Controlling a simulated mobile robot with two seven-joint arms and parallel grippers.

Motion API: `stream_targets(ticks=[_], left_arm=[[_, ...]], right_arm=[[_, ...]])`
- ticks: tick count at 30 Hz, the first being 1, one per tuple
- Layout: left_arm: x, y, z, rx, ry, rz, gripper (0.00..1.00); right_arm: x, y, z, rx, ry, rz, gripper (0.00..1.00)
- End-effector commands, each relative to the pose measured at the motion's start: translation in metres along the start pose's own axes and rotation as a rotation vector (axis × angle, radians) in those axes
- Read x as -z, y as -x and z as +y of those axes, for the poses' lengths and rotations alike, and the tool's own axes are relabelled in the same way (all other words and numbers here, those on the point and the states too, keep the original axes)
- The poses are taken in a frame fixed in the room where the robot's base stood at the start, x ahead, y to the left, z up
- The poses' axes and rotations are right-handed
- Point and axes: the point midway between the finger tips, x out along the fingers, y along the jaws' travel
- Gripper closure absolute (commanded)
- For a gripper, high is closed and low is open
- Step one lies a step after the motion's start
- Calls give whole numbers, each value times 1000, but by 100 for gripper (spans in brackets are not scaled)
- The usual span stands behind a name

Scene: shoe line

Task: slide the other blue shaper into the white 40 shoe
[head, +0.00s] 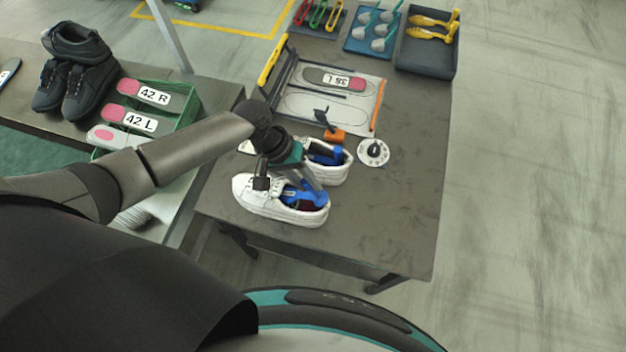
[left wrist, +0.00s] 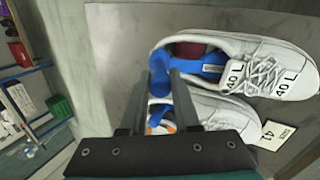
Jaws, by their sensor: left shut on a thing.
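A white shoe labelled 40 L (left wrist: 245,60) lies nearest the table's front edge; it also shows in the head view (head: 262,203). A blue shaper (left wrist: 205,70) lies in its opening, beside something dark red; the shaper's blue end is at the heel. My left gripper (left wrist: 160,75) is shut on that end; in the head view the gripper (head: 312,186) is over the opening. A second white shoe (head: 338,172) stands just behind, with another blue shaper (head: 322,157) in its opening. In the wrist view my gripper hides part of it. The right gripper is out of view.
Behind the shoes are an orange-based tool (head: 334,135), a round dial (head: 373,152) and an insole board (head: 330,92). Trays (head: 425,57) line the far edge. A green crate with 42 insoles (head: 187,125) stands left. The table's right side (head: 415,200) is clear.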

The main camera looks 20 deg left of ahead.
Motion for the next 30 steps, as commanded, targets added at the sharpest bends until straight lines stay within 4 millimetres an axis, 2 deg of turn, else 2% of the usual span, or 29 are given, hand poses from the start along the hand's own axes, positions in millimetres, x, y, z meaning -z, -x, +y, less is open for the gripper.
stream_targets(ticks=[13,24,30], left_arm=[[0,-30,-3,192,-1,28,100],[1,-57,-5,336,1,50,100],[1,-66,-6,390,2,60,100]], right_arm=[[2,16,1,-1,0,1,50],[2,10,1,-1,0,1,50],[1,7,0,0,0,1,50]])
